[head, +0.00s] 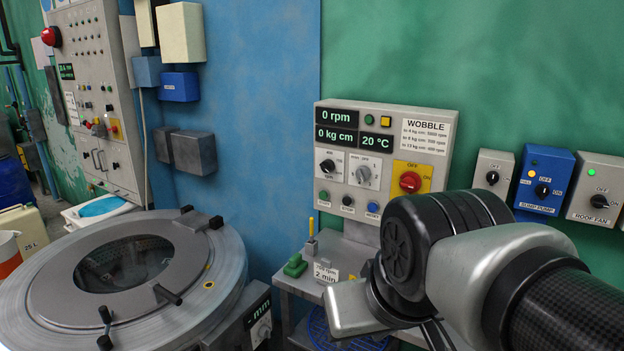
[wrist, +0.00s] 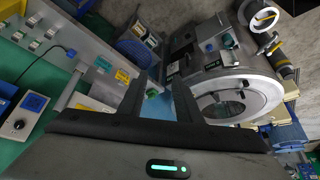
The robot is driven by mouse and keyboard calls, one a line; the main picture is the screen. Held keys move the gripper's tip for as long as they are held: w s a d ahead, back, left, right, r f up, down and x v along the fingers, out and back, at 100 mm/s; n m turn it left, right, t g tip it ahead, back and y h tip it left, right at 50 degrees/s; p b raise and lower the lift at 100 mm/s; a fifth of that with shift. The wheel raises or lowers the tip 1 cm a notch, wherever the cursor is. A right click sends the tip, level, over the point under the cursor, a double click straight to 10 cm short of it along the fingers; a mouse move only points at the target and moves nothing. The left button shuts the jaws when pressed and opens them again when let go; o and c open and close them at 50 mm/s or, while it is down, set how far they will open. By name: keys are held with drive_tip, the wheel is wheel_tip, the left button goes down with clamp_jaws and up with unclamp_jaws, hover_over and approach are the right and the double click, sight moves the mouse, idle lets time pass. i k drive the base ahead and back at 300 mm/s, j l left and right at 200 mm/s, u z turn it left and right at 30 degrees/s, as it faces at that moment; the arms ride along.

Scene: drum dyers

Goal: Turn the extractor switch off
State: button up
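No label reading "extractor" is legible. A small grey switch box with a black knob (head: 492,178) and OFF marking is on the green wall; my arm hides what is below it. To its right are the blue sump pump switch (head: 543,190), with a lit orange lamp, and the grey roof fan switch (head: 599,200), with a green lamp. My gripper (wrist: 160,88) is open and empty in the wrist view, its two black fingers apart. In the head view my arm crosses the lower right, and the fingers cannot be made out.
A control panel (head: 440,125) with a red rotary switch (head: 410,182) on a yellow plate stands left of the boxes. A round drum machine (head: 215,265) fills the lower left. A small shelf (head: 300,283) with a green block is between them. A tall panel (head: 95,60) stands behind.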

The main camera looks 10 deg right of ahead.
sight(411, 182)
drive_tip(key=z, duration=0.8)
drive_tip(key=i, duration=0.65)
